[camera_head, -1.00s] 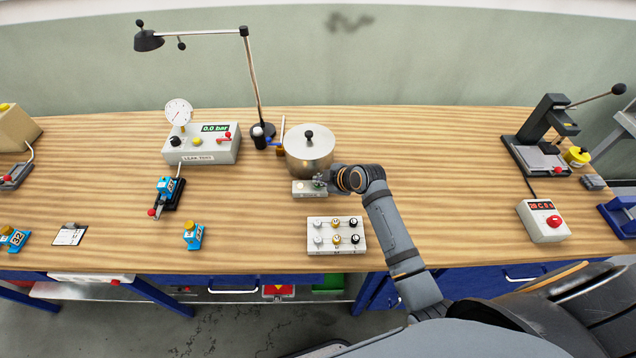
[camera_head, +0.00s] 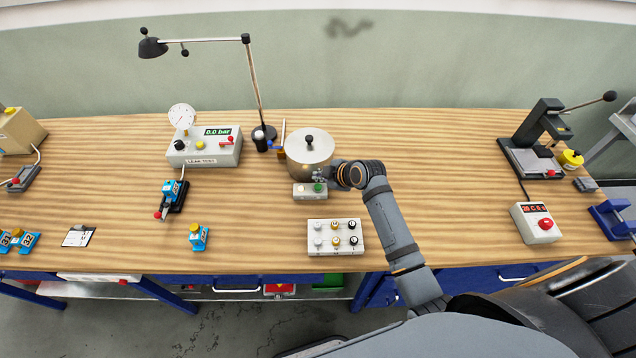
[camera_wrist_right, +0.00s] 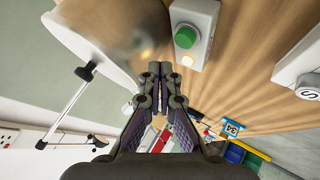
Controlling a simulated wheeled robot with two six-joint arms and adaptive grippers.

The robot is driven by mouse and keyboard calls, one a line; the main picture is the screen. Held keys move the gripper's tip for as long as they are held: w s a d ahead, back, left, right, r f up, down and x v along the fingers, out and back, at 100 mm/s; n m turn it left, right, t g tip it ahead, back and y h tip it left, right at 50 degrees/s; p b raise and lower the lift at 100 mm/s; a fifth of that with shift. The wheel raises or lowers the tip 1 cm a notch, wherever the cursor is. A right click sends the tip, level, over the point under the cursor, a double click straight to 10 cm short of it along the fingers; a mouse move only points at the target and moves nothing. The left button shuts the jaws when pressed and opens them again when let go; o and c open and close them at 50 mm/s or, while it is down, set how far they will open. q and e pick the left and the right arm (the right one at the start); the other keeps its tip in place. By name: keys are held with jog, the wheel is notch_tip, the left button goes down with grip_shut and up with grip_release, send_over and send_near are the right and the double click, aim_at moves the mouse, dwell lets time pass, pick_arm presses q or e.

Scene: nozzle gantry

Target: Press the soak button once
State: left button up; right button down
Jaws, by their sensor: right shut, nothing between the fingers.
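A small grey box (camera_head: 305,193) stands on the bench just in front of a steel pot (camera_head: 309,148). A green button (camera_head: 319,187) sits on its top and also shows in the wrist view (camera_wrist_right: 185,37), with a small pale round part (camera_wrist_right: 187,60) beside it. I take this green button as the soak button; no label is readable. My right gripper (camera_head: 320,176) is shut and empty, behind the button on the pot side. Its fingertips (camera_wrist_right: 160,72) are apart from the button in the wrist view. My left gripper is not in view.
A white tray of small nozzle-like parts (camera_head: 336,250) lies nearer the front edge. The leak test unit (camera_head: 205,158) and a lamp (camera_head: 256,90) stand left. A control box with a red button (camera_head: 536,236) is right. Bare wood lies between.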

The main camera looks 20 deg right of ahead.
aim_at(320, 188)
notch_tip(320, 188, up, 3)
jog(key=shift+r+p, duration=0.15)
jog(key=shift+p, duration=1.05)
